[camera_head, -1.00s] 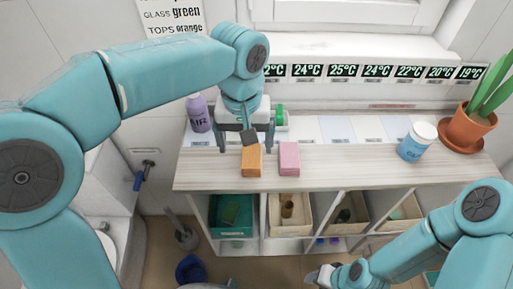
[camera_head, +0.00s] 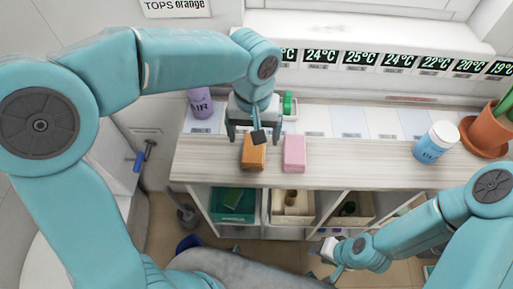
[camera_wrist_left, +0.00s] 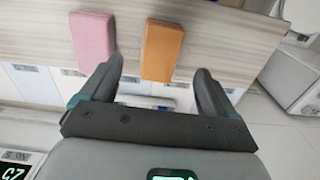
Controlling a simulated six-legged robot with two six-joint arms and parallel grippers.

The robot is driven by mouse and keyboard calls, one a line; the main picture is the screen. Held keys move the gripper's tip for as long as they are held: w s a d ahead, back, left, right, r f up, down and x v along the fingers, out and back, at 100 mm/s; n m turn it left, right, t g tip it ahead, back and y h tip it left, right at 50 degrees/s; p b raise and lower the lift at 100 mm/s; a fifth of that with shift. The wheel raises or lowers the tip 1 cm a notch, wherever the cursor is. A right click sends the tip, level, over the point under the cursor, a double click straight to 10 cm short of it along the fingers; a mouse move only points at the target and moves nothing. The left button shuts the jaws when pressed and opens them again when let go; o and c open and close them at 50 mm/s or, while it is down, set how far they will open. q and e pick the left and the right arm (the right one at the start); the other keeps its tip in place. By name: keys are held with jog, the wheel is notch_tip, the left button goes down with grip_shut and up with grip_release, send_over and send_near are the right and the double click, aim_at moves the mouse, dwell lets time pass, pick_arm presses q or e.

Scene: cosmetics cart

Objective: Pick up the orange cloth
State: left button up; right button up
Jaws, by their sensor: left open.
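The orange cloth (camera_head: 254,155) is a folded block lying on the pale wooden counter top (camera_head: 350,163), left of a similar pink cloth (camera_head: 294,152). My left gripper (camera_head: 255,136) is open and empty, just behind and above the orange cloth. In the left wrist view the orange cloth (camera_wrist_left: 162,49) lies ahead of the gap between the open fingers (camera_wrist_left: 159,72), with the pink cloth (camera_wrist_left: 93,38) outside the finger on the left. I cannot tell how high the fingertips are above the counter. My right gripper (camera_head: 328,251) is low in front of the shelves, too small to read.
A purple bottle (camera_head: 200,103) stands behind left of the gripper. A blue-and-white jar (camera_head: 436,142) and a potted plant (camera_head: 488,131) stand at the right. A row of temperature displays (camera_head: 398,60) runs along the back. Bins (camera_head: 292,207) sit below. The counter's middle is clear.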

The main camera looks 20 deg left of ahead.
aim_at(255, 150)
pick_arm(q)
jog(key=shift+s+f, duration=0.15)
jog(key=shift+f, duration=0.6)
jog(key=shift+s+a+f, duration=0.1)
jog(key=shift+s+f, duration=0.15)
jog(key=shift+f, duration=0.25)
jog(key=f, duration=0.4)
jog(key=shift+w, duration=0.4)
jog(key=shift+f, duration=0.6)
jog(key=c, duration=1)
